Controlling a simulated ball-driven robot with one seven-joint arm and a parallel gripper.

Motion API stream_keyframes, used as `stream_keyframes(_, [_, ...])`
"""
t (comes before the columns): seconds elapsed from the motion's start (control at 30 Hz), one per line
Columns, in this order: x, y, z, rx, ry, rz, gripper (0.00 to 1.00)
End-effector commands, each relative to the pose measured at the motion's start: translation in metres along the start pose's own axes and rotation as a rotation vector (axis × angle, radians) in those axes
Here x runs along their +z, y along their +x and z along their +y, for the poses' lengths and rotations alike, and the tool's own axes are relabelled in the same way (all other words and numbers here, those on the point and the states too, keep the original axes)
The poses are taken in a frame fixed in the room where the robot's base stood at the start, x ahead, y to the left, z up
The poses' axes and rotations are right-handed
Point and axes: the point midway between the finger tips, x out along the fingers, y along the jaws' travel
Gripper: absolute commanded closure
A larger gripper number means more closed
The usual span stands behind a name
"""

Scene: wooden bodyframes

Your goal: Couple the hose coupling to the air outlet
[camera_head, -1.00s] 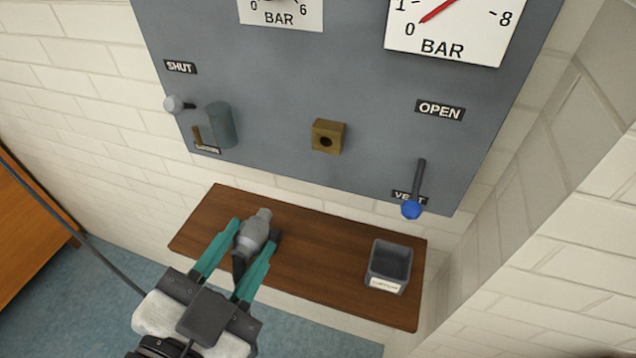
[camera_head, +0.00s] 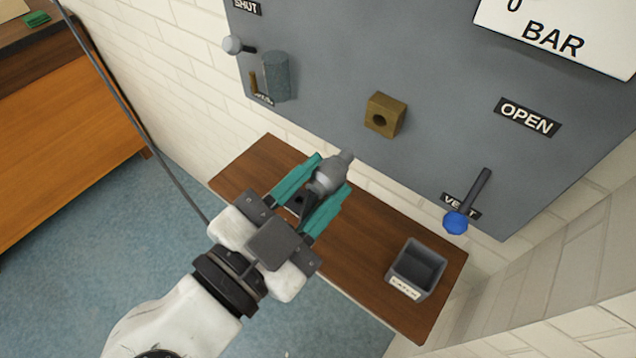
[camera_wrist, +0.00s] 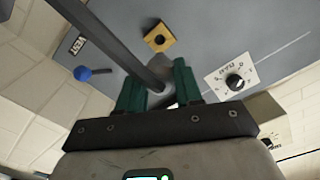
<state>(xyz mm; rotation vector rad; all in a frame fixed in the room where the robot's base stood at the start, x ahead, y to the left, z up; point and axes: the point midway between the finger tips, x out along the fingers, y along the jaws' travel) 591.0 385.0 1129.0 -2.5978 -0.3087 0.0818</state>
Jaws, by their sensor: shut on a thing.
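My gripper (camera_head: 316,191) has teal fingers and is shut on the grey hose coupling (camera_head: 329,174), held between the fingertips above the wooden shelf. The coupling's narrow nose points up and to the right, towards the panel. The air outlet (camera_head: 385,115) is a square brass block with a dark round hole on the grey panel; the coupling is apart from it, below and to its left. In the wrist view the outlet (camera_wrist: 158,38) shows beyond the gripper (camera_wrist: 160,88), and a dark bar or hose crosses in front of the fingers, hiding much of the coupling.
The wooden shelf (camera_head: 365,262) carries a grey labelled catch tray (camera_head: 416,268) at its right end. A blue-knobbed vent lever (camera_head: 456,222) hangs right of the outlet. A grey cylinder (camera_head: 277,77) and a grey-knobbed lever (camera_head: 233,45) stand left of it.

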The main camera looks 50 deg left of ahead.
Motion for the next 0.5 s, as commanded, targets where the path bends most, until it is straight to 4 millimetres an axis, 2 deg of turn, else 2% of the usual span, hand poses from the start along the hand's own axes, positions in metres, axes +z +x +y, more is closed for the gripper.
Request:
stream_keyframes(0.07, [0.003,0.001,0.001,0.001,0.003,0.001,1.0])
stream_keyframes(0.5, [0.002,0.041,0.001,0.002,0.001,0.001,1.0])
